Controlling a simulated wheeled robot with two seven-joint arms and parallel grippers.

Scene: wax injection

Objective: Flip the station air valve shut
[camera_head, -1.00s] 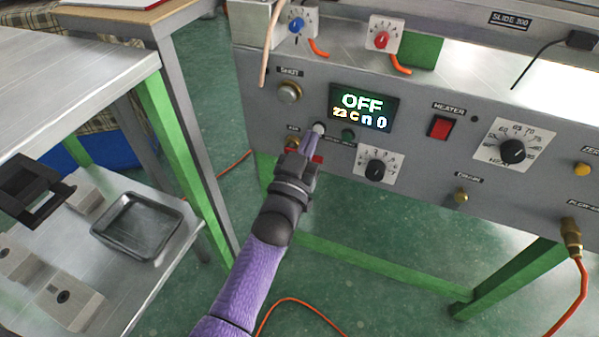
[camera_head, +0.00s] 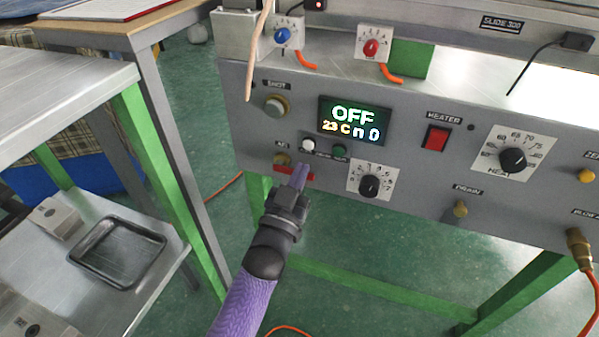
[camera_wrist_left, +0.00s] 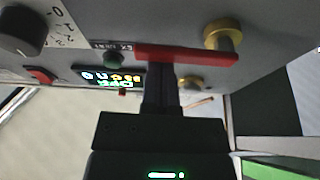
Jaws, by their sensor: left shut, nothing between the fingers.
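The air valve has a brass body (camera_head: 282,159) and a red lever (camera_head: 283,170) at the lower left of the grey station panel. The lever lies sideways, roughly along the panel's lower edge. My left gripper (camera_head: 300,174) is shut and empty, its narrow fingers pointing up at the lever and covering part of it. In the left wrist view the fingers (camera_wrist_left: 161,80) reach the red lever (camera_wrist_left: 190,54), with the brass body (camera_wrist_left: 222,34) to the right. I cannot tell whether they touch. My right gripper is not in view.
Just above the valve are a white button (camera_head: 308,145) and a green button (camera_head: 339,151). A dial (camera_head: 370,186) sits to the right, below the display (camera_head: 353,121) reading OFF. A metal table with a dark tray (camera_head: 117,252) stands at left. Open floor lies below the panel.

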